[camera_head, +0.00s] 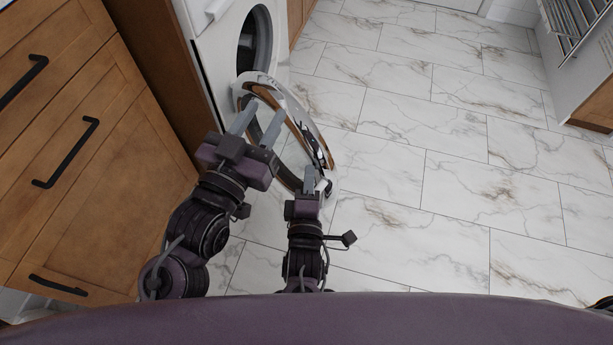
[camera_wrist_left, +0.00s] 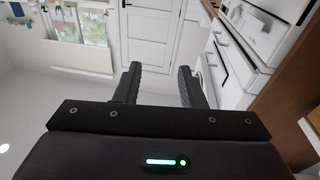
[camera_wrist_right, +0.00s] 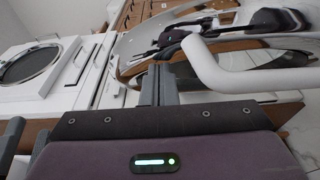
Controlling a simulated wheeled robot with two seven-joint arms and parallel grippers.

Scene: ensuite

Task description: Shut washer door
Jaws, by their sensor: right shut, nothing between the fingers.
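The white washer (camera_head: 234,50) stands at the top left of the head view, its round dark opening uncovered. Its round glossy door (camera_head: 319,127) is swung wide open over the floor. The door also shows in the right wrist view (camera_wrist_right: 135,45), mirror-like. My left gripper (camera_head: 262,113) is open and empty, overlapping the door's left part in the head view; I cannot tell whether it touches. In the left wrist view its fingers (camera_wrist_left: 160,85) are apart with nothing between. My right gripper (camera_head: 315,180) is shut and empty at the door's near rim; contact is unclear.
Wooden drawers (camera_head: 100,170) with black handles stand left of the washer, close to my left arm. Marble-patterned floor (camera_head: 440,150) is clear to the right. A rack-like unit (camera_head: 575,30) stands at the top right. A white curved bar (camera_wrist_right: 240,72) shows near my right fingers.

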